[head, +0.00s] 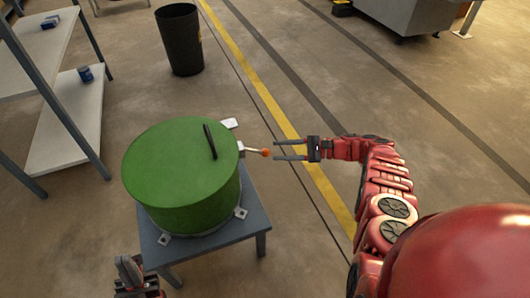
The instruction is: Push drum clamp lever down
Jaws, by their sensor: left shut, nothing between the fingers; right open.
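A green drum (180,180) with a black handle (210,141) on its lid stands on a small grey table (250,222). My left gripper (128,269) is shut and empty at the bottom left, in front of the table.
A grey shelf (68,125) with small blue items stands at the left. A black bin (180,40) is behind the drum. A grey cabinet (410,14) is at the top right. The floor right of the table is clear, with a yellow line.

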